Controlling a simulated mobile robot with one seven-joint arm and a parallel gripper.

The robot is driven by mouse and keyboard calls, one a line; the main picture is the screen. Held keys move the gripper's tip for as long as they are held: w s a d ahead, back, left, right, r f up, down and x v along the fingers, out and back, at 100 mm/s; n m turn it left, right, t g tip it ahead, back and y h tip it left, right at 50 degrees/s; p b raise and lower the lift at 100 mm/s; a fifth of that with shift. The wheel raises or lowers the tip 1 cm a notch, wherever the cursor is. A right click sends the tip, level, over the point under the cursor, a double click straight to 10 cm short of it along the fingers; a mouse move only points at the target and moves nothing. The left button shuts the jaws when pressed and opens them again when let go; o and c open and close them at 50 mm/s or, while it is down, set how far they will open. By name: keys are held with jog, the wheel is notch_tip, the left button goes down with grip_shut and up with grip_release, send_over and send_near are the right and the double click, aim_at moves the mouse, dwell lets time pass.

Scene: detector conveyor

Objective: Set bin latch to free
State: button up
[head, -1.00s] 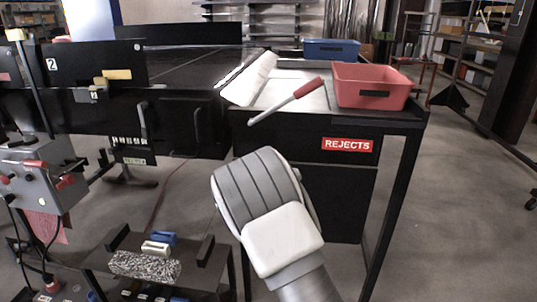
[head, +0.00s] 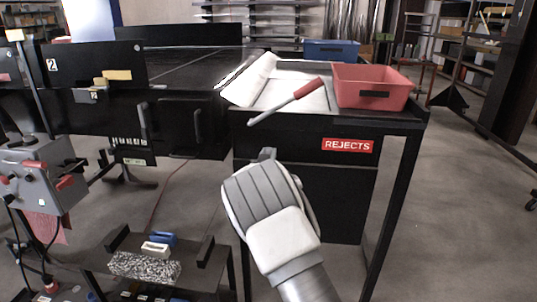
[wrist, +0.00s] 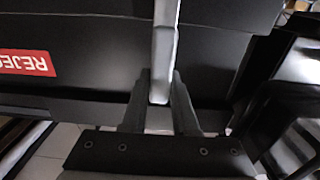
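A lever with a red grip and pale rod (head: 286,102) slants across the front edge of the reject table; it may be the bin latch, but no label on it confirms this. My gripper (head: 267,155) is below the lever, in front of the dark cabinet, mostly hidden by my own wrist. In the wrist view my gripper (wrist: 162,78) has two fingers apart, one on each side of the end of a pale grey bar (wrist: 164,50). Contact is not clear. I cannot tell whether this bar is the lever's rod.
A red REJECTS sign (head: 347,145) is on the dark cabinet front (head: 325,185). A red bin (head: 372,88) and a blue bin (head: 331,49) stand on the table. A grey control box (head: 42,178) and a low shelf (head: 205,272) are at left. Floor is open at right.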

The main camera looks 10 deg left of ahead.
grip_shut()
dwell(1.0)
